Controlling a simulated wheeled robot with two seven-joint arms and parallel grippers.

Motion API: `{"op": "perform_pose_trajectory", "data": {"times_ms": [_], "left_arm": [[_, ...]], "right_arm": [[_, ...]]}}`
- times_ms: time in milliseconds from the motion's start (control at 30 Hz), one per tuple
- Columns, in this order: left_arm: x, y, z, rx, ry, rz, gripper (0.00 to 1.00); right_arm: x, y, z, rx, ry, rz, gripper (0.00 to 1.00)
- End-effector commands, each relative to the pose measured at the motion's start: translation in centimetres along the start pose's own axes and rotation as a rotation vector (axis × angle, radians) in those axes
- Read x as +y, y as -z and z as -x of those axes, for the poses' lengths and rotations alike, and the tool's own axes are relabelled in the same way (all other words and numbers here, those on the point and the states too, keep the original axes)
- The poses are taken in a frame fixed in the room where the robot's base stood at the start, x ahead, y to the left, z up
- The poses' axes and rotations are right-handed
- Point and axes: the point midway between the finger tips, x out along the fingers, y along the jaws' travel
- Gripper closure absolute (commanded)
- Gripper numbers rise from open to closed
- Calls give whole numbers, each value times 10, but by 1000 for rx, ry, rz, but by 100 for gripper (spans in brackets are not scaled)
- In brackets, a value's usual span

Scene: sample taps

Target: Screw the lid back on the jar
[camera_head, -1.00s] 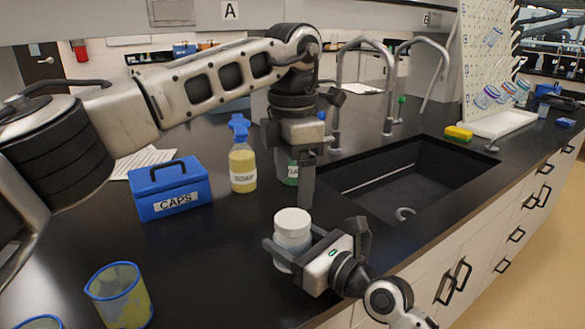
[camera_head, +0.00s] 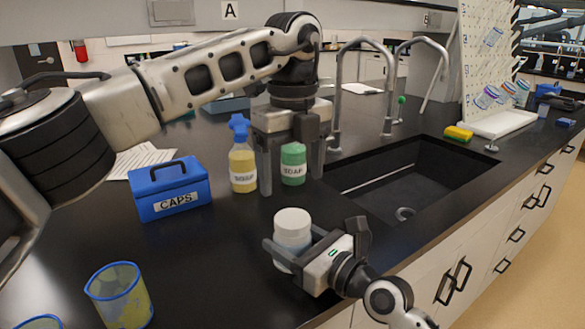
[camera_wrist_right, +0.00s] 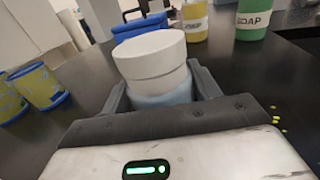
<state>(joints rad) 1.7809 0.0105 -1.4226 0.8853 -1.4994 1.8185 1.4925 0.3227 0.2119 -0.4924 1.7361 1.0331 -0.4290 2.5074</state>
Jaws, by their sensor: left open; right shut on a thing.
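The jar (camera_head: 289,241) is pale blue and stands upright near the front edge of the black counter. The white lid (camera_head: 292,220) sits on top of it; I cannot tell how tightly it is seated. My right gripper (camera_head: 293,250) is shut around the jar body below the lid. My left gripper (camera_head: 291,182) is open and empty, pointing down behind and above the jar, apart from the lid.
A green soap bottle (camera_head: 293,165) shows between my left fingers, a yellow soap bottle (camera_head: 243,170) beside it. A blue CAPS box (camera_head: 170,190) and blue-rimmed beaker (camera_head: 120,297) are left. The sink (camera_head: 415,185) opens at right.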

Motion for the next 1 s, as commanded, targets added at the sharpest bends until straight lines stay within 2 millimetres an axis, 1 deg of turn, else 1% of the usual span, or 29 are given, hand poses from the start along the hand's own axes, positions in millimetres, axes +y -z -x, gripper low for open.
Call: {"op": "perform_pose_trajectory", "data": {"times_ms": [233, 333, 467, 700, 833, 1000], "left_arm": [[0, 0, -1, 0, 0, -2, 23], [0, 0, -6, 0, -2, -3, 23], [0, 0, -23, 2, -3, -4, 23], [0, 0, -60, 2, -2, -4, 23], [0, 0, -74, 0, -2, -3, 23], [0, 0, -80, -1, 0, -2, 23]], "right_arm": [[0, 0, 0, 1, -1, 0, 100], [0, 0, 0, 1, -1, 0, 100], [0, 0, 0, 1, -1, 0, 100], [0, 0, 0, 1, -1, 0, 100], [0, 0, 0, 1, -1, 0, 100], [0, 0, 0, 1, -1, 0, 100]]}}
